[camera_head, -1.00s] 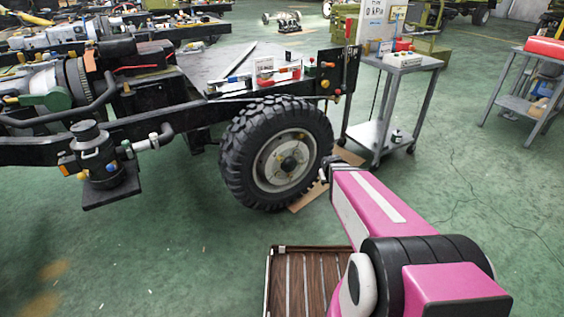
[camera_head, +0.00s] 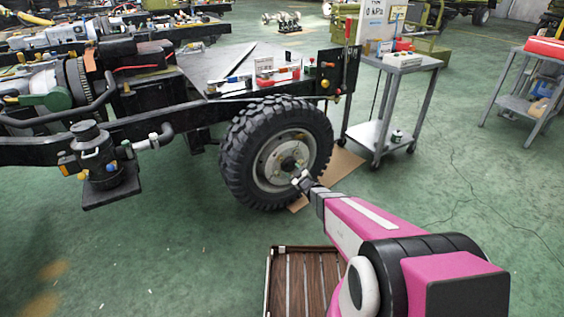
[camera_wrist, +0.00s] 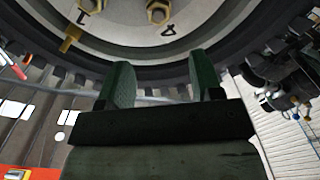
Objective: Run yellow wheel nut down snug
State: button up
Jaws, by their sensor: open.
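The wheel (camera_head: 240,150) stands upright on the chassis, with a black tyre and a pale rim. My gripper (camera_head: 297,173) is at the lower right of the hub in the head view. In the wrist view my gripper (camera_wrist: 162,82) is open, its two dark green fingers apart with nothing between them. Beyond the fingertips, the rim (camera_wrist: 125,35) shows a yellow nut (camera_wrist: 70,39) that sticks out at the upper left. Two brassy nuts, one at the top (camera_wrist: 92,5) and one near the middle (camera_wrist: 158,12), sit by dark marks. How far the yellow nut is seated cannot be told.
A grey trolley (camera_head: 377,135) stands right of the wheel. The chassis rail (camera_head: 150,128) runs left of it. A brown sheet (camera_head: 340,165) lies on the floor by the tyre. A slatted wooden panel (camera_head: 305,280) is below my arm. Green floor is open at the left front.

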aim_at(281, 159)
jog(key=x, duration=1)
jog(key=shift+w+a, duration=0.2)
jog(key=shift+w, duration=0.1)
